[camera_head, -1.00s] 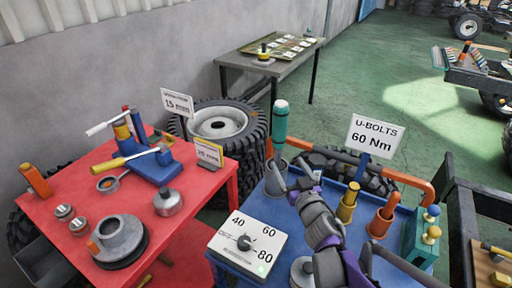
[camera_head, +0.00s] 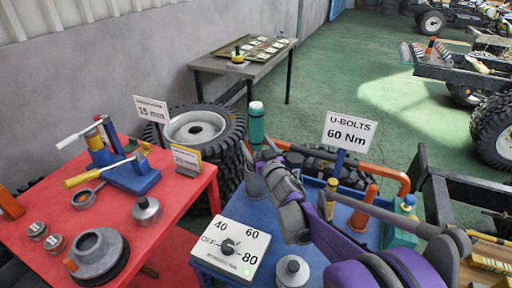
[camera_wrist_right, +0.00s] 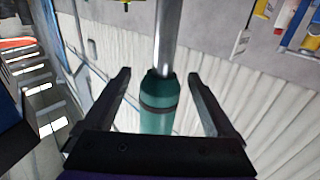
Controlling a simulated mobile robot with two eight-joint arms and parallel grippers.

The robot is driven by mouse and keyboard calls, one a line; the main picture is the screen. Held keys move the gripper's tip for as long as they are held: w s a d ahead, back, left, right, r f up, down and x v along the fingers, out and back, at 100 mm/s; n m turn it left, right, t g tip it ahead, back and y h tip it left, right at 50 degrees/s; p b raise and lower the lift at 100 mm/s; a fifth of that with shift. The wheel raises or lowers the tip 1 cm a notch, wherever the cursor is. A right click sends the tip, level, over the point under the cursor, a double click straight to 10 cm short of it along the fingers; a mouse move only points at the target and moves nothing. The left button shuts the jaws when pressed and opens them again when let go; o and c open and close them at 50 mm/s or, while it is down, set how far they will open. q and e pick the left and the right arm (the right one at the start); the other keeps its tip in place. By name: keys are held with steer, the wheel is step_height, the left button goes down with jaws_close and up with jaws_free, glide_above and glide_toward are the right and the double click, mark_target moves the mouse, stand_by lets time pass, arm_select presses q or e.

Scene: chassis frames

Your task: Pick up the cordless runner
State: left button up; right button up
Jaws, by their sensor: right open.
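The cordless runner appears to be the teal cylinder (camera_head: 257,124) standing upright in a grey cup (camera_head: 255,184) on the blue cart top. In the right wrist view a teal body (camera_wrist_right: 160,115) with a dark band and a metal shaft lies between the fingers, with gaps on both sides. My right gripper (camera_head: 258,153) is open at the cylinder's lower part, just above the cup. Its two fingers also show in the right wrist view (camera_wrist_right: 158,78). The fingers hide part of the cylinder in the head view. My left gripper is not in view.
The blue cart also bears a dial box (camera_head: 230,248), a U-bolts sign (camera_head: 348,131), an orange cup (camera_head: 360,219) and a grey round part (camera_head: 292,271). An orange rail (camera_head: 375,172) runs behind. A red table (camera_head: 190,202) with tools stands at left.

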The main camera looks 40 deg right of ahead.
jaws_close()
stand_by(0.3)
steer(key=shift+r, duration=0.1)
stand_by(0.4)
